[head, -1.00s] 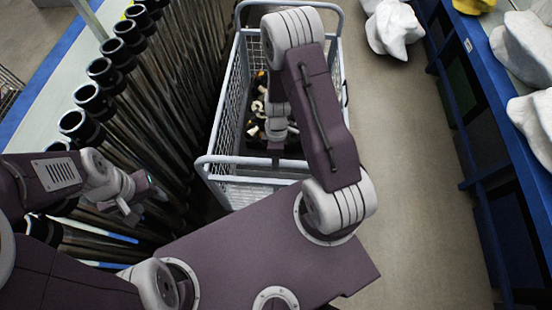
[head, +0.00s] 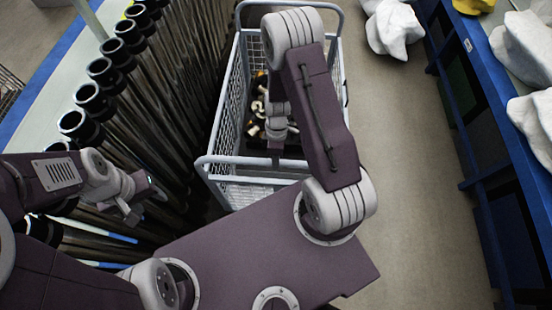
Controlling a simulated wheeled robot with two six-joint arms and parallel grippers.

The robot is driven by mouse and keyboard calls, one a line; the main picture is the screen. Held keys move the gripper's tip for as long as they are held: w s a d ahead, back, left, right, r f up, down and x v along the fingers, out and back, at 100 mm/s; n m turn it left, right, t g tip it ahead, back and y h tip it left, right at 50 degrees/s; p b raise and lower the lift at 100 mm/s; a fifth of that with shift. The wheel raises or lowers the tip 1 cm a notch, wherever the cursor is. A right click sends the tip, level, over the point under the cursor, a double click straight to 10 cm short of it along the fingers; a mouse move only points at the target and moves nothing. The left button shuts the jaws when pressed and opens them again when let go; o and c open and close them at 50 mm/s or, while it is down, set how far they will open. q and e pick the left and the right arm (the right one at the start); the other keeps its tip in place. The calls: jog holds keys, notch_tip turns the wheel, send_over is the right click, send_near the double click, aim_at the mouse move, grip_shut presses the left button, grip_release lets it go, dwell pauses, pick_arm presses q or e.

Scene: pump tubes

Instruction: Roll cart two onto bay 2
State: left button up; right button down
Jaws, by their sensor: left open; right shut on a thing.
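A grey wire-mesh cart (head: 231,90) stands ahead of me in the middle of the head view, with a grey tube rim and handle (head: 222,161) on its near side. Small black, white and yellowish parts (head: 255,110) lie in it. My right arm reaches over the cart, and my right gripper (head: 276,160) is shut on the near handle, partly hidden by its own wrist. My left gripper (head: 137,212) is open and empty at the left, in front of the dark tubes and apart from the cart. I cannot see a number on the cart or any bay marking.
A row of dark tubes with black open ends (head: 105,70) stands close along the cart's left side. A blue-edged bench (head: 463,150) with white sacks (head: 528,45) runs along the right. Clear floor (head: 415,180) lies between cart and bench.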

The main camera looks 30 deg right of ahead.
jog(key=shift+w+d+r, duration=0.1)
jog(key=shift+w+d, duration=0.4)
jog(key=shift+w, duration=0.25)
jog(key=c, duration=1.1)
grip_release()
jog(key=shift+w+d, duration=0.1)
jog(key=shift+w, duration=0.05)
jog(key=shift+s, duration=0.25)
